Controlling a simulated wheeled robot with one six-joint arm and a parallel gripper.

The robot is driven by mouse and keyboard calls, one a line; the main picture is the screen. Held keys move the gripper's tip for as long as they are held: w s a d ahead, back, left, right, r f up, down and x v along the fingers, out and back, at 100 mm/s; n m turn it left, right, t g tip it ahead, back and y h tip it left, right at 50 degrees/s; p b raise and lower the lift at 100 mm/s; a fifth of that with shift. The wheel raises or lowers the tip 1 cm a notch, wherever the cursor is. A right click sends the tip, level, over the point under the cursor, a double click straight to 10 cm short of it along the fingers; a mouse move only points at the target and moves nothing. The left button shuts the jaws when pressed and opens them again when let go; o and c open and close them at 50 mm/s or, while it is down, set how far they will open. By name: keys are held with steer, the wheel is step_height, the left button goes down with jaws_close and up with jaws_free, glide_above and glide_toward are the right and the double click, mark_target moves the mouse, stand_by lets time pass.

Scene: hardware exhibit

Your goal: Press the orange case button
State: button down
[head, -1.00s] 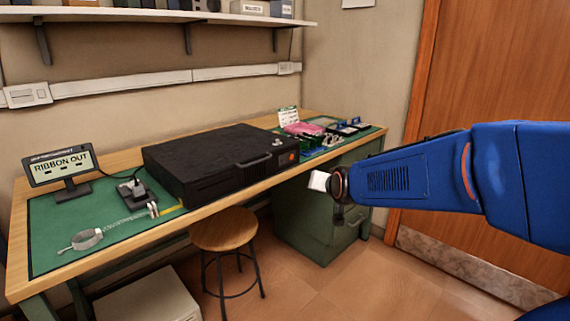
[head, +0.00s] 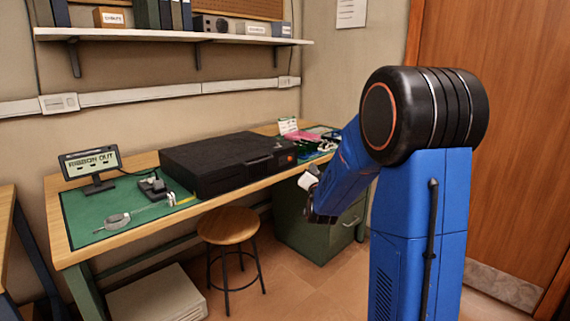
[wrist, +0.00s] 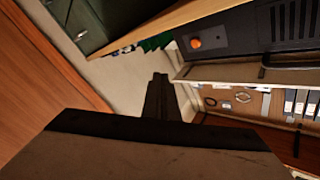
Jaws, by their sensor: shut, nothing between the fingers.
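The black case (head: 225,165) lies flat on the bench, its front towards me. The orange button (head: 291,158) is at the right end of its front face. In the wrist view the round orange button (wrist: 196,43) sits on a dark grey panel of the case (wrist: 240,38), above and right of my fingertips. My gripper (wrist: 158,78) is shut and empty, its dark fingers pointing into the picture. It is apart from the button. In the head view my wrist is in front of the bench's right part, and the fingertips are hard to make out.
A wooden stool (head: 228,226) and a pale box (head: 158,296) stand in front of the bench (head: 130,232). A green drawer cabinet (head: 345,232) is under its right end. A display (head: 90,163) reads "RIBBON OUT". A shelf (head: 150,35) hangs above. A wooden door is at right.

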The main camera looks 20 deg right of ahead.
mark_target(290, 158)
stand_by(0.3)
steer(key=w+a, duration=0.3)
steer(key=w, duration=0.5)
stand_by(0.6)
steer(key=shift+w, duration=0.25)
stand_by(1.8)
steer(key=shift+w+a, duration=0.1)
steer(key=shift+w, duration=0.15)
steer(key=shift+w+a, duration=0.2)
steer(key=shift+w, duration=0.2)
stand_by(0.8)
steer(key=shift+s+d, duration=0.1)
steer(key=shift+s, duration=0.1)
steer(key=shift+s+d, duration=0.2)
steer(key=shift+s, duration=0.45)
steer(key=shift+s+d, duration=0.1)
